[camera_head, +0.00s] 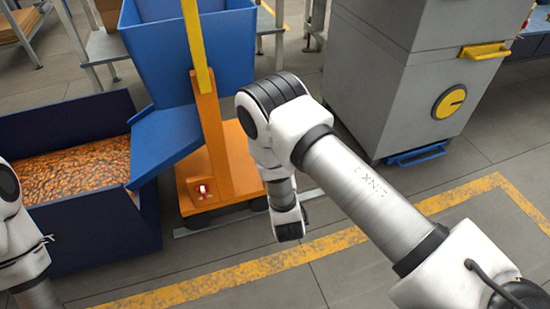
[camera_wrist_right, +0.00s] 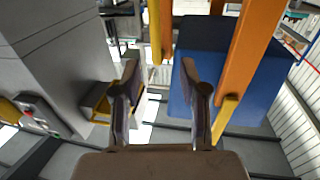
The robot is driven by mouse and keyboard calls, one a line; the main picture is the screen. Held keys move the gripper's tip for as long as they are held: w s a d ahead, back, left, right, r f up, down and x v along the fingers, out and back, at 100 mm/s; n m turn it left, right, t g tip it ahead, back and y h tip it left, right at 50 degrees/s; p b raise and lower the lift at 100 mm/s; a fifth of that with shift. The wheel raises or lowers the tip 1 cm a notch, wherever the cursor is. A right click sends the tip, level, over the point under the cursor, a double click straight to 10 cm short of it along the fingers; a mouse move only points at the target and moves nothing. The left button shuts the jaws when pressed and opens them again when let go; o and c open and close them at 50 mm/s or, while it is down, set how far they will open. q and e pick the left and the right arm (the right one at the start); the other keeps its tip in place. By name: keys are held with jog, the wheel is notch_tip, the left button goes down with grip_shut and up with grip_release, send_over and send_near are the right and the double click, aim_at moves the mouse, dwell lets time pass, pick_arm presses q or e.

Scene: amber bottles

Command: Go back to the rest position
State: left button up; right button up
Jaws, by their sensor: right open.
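My right gripper (camera_wrist_right: 160,72) is open in the right wrist view, with its two fingers apart and nothing between them. In the head view my right arm reaches in from the lower right and bends down at the centre. Its fingers do not show clearly there. Part of my left arm shows at the left edge of the head view; its gripper is out of the picture. A dark blue bin (camera_head: 110,233) at the left holds many small amber bottles (camera_head: 75,172).
A blue hopper with a chute (camera_head: 178,140) and an orange wheeled stand (camera_head: 238,165) are behind my right arm. A grey cabinet (camera_head: 400,75) with a yellow dial (camera_head: 450,101) stands at right. Yellow-taped floor (camera_head: 235,276) lies open in front.

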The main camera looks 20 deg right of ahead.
dwell(0.4)
jog(key=s+d+f+g, duration=0.6)
jog(key=s+f, duration=0.4)
jog(key=s+a+f+n+g+y, duration=0.15)
jog(key=s+g, duration=0.25)
jog(key=s, duration=0.4)
jog(key=s+a+f+g+y, duration=0.2)
jog(key=s+g, duration=0.1)
jog(key=s, duration=0.4)
jog(key=s+a+f+n+g+y, duration=0.15)
jog(key=s+g, duration=0.25)
jog(key=s, duration=0.4)
notch_tip(320, 180, up, 28)
jog(key=p, duration=2.8)
jog(key=shift+s+d+f, duration=0.15)
jog(key=shift+d+f, duration=0.1)
jog(key=shift+c, duration=0.4)
